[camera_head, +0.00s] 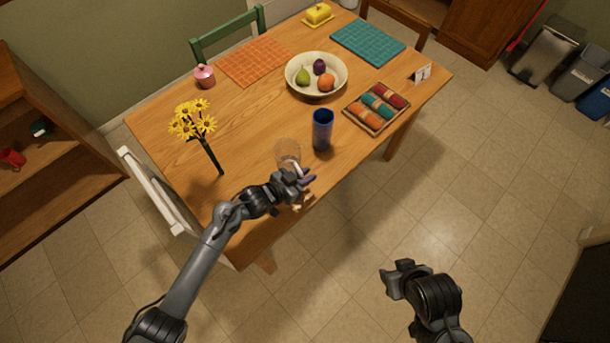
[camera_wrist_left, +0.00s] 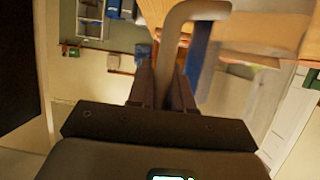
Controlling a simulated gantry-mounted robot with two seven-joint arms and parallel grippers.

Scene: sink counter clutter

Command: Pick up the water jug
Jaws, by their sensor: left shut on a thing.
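The water jug (camera_head: 287,152) is clear and see-through, near the front edge of the wooden table in the head view. My left gripper (camera_head: 304,176) is at its near side and covers its lower part. In the left wrist view the jug's curved grey-beige handle (camera_wrist_left: 191,14) runs down between the fingers of my left gripper (camera_wrist_left: 165,75), which are shut on it. I cannot tell whether the jug touches the table. My right gripper (camera_head: 396,280) is over the floor, away from the table; its jaw opening is unclear.
A blue tumbler (camera_head: 322,131) stands close right of the jug. A fruit bowl (camera_head: 316,91) and a tray of rolled cloths (camera_head: 348,109) are farther back. Bare wooden tabletop (camera_head: 250,130) lies between the flowers and jug.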

